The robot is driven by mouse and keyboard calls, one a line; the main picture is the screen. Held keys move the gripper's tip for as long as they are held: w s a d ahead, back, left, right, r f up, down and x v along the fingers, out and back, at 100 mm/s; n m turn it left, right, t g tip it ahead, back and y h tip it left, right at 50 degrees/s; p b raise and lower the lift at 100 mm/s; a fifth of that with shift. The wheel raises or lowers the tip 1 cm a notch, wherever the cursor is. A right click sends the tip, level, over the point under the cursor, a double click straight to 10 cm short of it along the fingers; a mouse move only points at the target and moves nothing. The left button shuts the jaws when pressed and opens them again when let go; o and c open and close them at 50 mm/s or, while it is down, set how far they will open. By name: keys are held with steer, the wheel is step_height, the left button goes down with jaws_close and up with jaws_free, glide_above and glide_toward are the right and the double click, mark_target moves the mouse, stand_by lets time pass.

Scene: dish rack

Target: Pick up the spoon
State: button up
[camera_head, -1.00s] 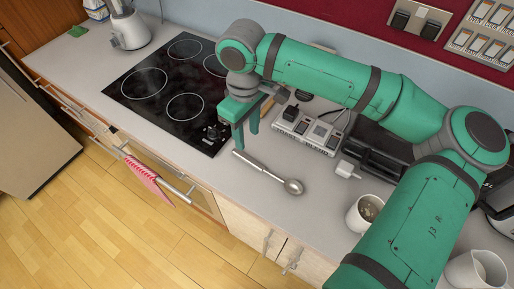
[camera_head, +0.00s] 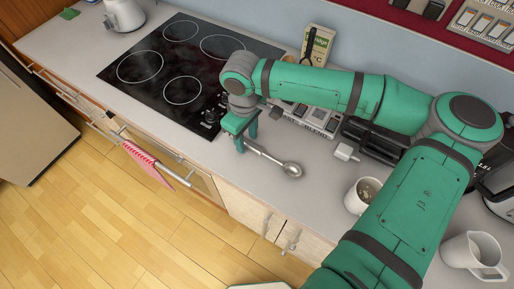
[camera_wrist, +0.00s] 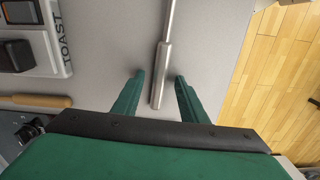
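The spoon (camera_head: 270,158) is metal with a thick grey handle and lies on the grey worktop right of the hob. Its bowl points right, toward the mug. In the wrist view the spoon's handle (camera_wrist: 162,72) runs between the two green fingers, with a gap on each side. My gripper (camera_head: 247,143) is open and low over the handle end in the head view; it also shows in the wrist view (camera_wrist: 159,78). The bowl is out of the wrist view. I cannot tell the exact height of the fingertips above the worktop.
The black hob (camera_head: 165,70) is to the left. A power strip or switch panel (camera_head: 318,120), a small white plug (camera_head: 346,152) and a mug (camera_head: 360,196) stand behind and right. A wooden-handled tool (camera_wrist: 36,100) lies near my gripper. The worktop's front edge is close.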

steer(key=shift+f, duration=0.1)
steer(key=shift+c, duration=0.3)
jaws_close()
steer(key=shift+r, duration=0.5)
step_height(320, 180, up, 2)
steer(key=shift+r, duration=0.2)
steer(key=s+d+r, duration=0.1)
steer(key=s+r, duration=0.8)
steer(key=s, duration=0.5)
steer(key=shift+d+r, duration=0.3)
steer(key=shift+d, duration=0.05)
